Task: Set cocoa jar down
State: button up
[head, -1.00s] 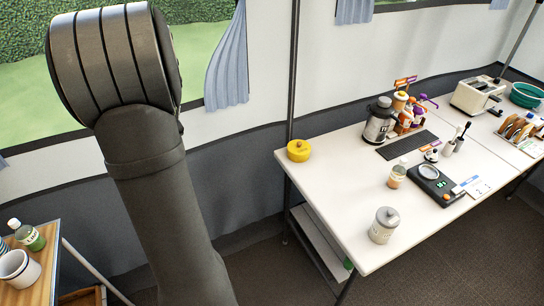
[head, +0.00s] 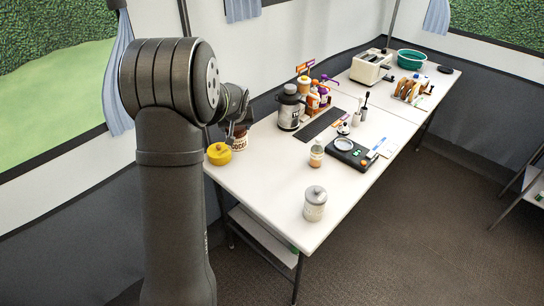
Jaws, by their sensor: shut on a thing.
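The cocoa jar (head: 239,144), with a white label and dark lettering, shows beside my arm at the left end of the white table (head: 262,190). My gripper (head: 238,127) is shut on the jar's upper part. The jar is upright or close to it, just behind and right of a yellow round container (head: 219,154). My arm hides part of the gripper. I cannot tell whether the jar's base touches the table.
A lidded canister (head: 315,203) stands at the front edge. A small bottle (head: 316,155) and a black scale (head: 349,153) stand mid-table. The table's near left area is clear.

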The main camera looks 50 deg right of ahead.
jog(key=s+d+m+g+h, duration=0.2)
jog(key=s+d+m, duration=0.2)
jog(key=s+d, duration=1.1)
jog(key=w+f, duration=1.1)
jog(key=shift+w+a+f, duration=0.15)
jog(key=shift+w+a, duration=0.15)
jog(key=shift+w, duration=0.05)
jog(key=shift+f, duration=0.15)
jog(key=o, duration=1.5)
jog(key=shift+o, duration=0.2)
